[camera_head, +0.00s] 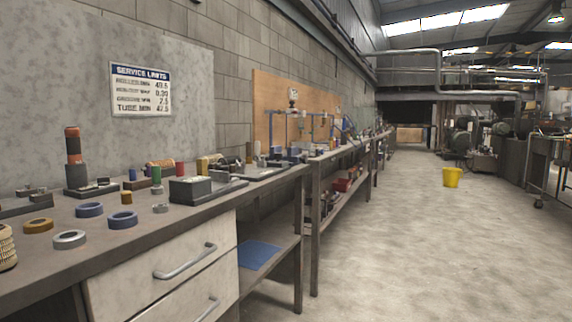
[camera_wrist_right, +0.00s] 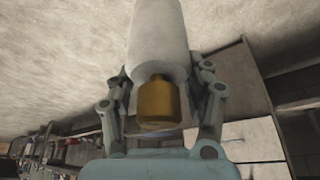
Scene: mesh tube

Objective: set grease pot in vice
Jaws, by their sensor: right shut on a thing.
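In the right wrist view my right gripper (camera_wrist_right: 160,78) has a finger on each side of a pale grey-white cylinder with an amber end piece (camera_wrist_right: 160,103), probably the grease pot. It is shut on this piece. The amber end faces the camera and the pale body extends up out of the frame. In the head view a dark grey block with a flat plate (camera_head: 195,190) lies near the bench's front edge and may be the vice, though I cannot tell for sure. Neither gripper shows in the head view, and my left gripper is not in view.
The workbench (camera_head: 150,235) holds blue rings (camera_head: 123,220), a tan ring (camera_head: 38,226), a grey ring (camera_head: 70,239) and a dark stand with an orange-black column (camera_head: 74,160). White drawers (camera_head: 165,275) sit below. The floor to the right is open, with a yellow bucket (camera_head: 452,177).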

